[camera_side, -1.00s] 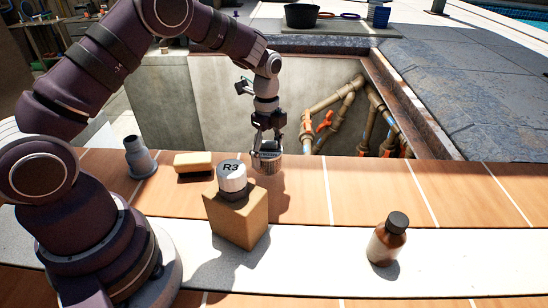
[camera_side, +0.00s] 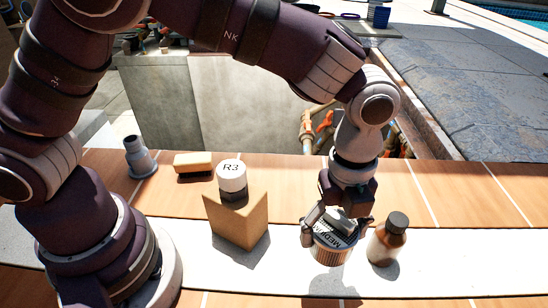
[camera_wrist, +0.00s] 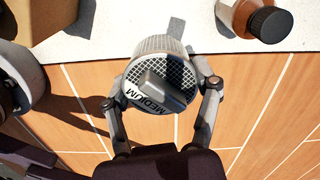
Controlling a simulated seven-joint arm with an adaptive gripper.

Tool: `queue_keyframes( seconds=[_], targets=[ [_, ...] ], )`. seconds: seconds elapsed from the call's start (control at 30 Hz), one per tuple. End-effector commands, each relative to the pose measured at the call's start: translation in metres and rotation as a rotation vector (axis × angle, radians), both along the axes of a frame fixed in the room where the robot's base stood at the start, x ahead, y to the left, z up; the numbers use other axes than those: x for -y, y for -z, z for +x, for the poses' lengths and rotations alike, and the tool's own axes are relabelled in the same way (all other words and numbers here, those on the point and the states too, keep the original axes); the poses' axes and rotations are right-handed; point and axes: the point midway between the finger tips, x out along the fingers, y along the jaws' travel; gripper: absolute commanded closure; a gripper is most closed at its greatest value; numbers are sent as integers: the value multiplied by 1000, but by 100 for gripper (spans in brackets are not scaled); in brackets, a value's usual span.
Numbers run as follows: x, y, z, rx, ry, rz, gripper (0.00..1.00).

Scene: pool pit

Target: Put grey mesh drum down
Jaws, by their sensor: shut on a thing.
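The grey mesh drum (camera_side: 332,246) has a mesh top with a bar across it and a label reading MEDIUM. It also shows in the wrist view (camera_wrist: 158,46). My gripper (camera_side: 337,232) is shut on the drum, with one finger on each side; the wrist view shows the fingers (camera_wrist: 162,88) at its sides. The drum is slightly tilted in the side view and appears held above the white strip (camera_side: 440,265), with a shadow below it. The exact gap beneath it cannot be told.
A brown bottle (camera_side: 386,243) with a dark cap stands close right of the drum. A grey fitting (camera_side: 139,158) and a brush (camera_side: 193,163) stand farther left. The white strip right of the bottle is clear.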

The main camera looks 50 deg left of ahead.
Motion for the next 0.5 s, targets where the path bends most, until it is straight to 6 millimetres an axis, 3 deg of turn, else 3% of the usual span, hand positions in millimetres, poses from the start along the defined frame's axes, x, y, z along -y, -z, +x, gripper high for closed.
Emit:
queue_keyframes(
  seconds=[0.3,0.5],
  targets=[
    [2,64,-4,-6,13,5,73],
    [2,78,-3,-2,13,1,73]
  ],
)
